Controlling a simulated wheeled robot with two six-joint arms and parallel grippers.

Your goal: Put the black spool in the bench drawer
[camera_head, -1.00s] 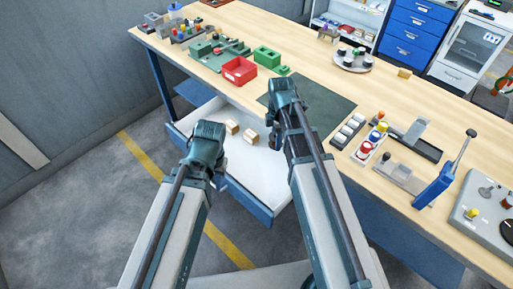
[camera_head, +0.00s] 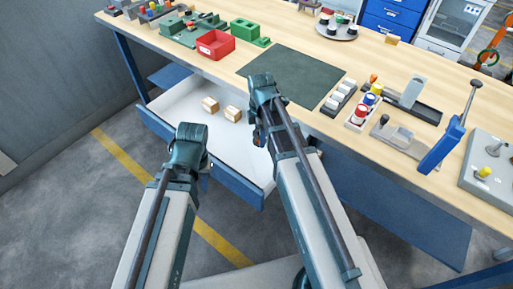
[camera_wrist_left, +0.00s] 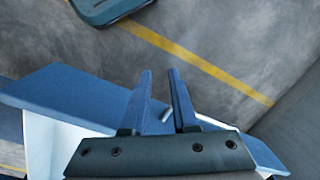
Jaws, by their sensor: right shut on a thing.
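The bench drawer (camera_head: 190,100) is pulled open, with a white inside and a blue front; two small wooden blocks (camera_head: 210,104) lie in it. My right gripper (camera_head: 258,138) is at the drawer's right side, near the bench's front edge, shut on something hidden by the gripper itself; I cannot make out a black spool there. My left gripper (camera_head: 188,135) is near the drawer's front. In the left wrist view its fingers (camera_wrist_left: 160,85) stand apart around a small grey piece, perhaps the drawer's handle, beside the blue drawer front (camera_wrist_left: 75,92).
A dark green mat (camera_head: 295,75) lies on the wooden bench top, with a red bin (camera_head: 216,44) to its left. Several small fixtures crowd the bench's right side. The drawer floor is mostly clear.

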